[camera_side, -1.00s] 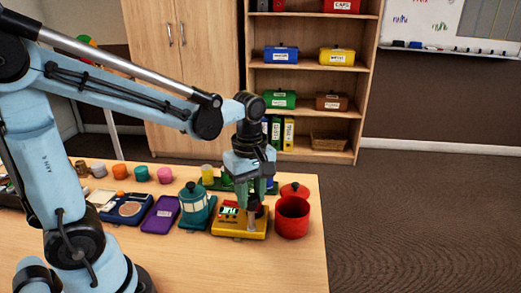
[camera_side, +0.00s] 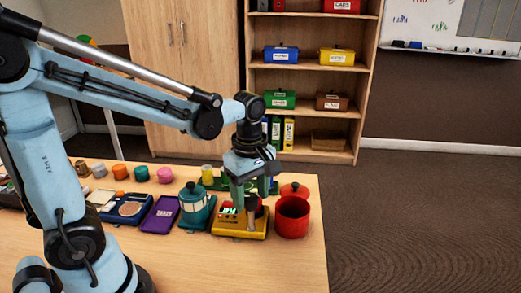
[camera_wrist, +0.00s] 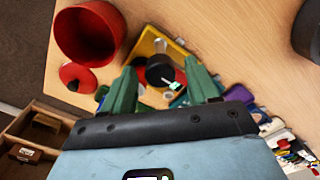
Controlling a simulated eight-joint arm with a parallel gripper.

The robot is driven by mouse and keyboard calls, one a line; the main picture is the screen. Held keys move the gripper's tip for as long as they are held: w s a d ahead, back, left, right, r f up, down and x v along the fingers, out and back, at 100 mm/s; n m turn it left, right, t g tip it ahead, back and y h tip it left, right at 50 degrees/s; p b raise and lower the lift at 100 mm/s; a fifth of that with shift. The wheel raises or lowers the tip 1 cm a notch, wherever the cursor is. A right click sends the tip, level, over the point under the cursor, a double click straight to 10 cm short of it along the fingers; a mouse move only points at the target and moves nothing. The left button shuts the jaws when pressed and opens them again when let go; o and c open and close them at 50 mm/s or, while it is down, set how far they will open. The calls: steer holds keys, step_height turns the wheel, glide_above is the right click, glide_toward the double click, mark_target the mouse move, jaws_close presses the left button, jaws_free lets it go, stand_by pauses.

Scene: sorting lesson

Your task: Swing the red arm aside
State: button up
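A yellow device (camera_side: 228,229) with a small lit display (camera_side: 229,211) stands on the table. A short upright post (camera_side: 252,217) rises from it, with a dark and red part (camera_side: 262,211) beside it, perhaps the red arm. In the wrist view the yellow device (camera_wrist: 146,45) shows with a round black knob (camera_wrist: 159,68) on top and a little dark red next to it. My gripper (camera_side: 250,197) points down over the device. Its green fingers (camera_wrist: 160,72) are apart, one on each side of the knob. I cannot tell whether they touch it.
The table front is clear.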

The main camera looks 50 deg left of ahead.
steer(key=shift+r, duration=0.1)
step_height(320, 180, up, 12)
stand_by(0.9)
steer(key=m+t, duration=0.7)
steer(key=m, duration=1.1)
glide_toward(252, 196)
steer(key=x, duration=0.4)
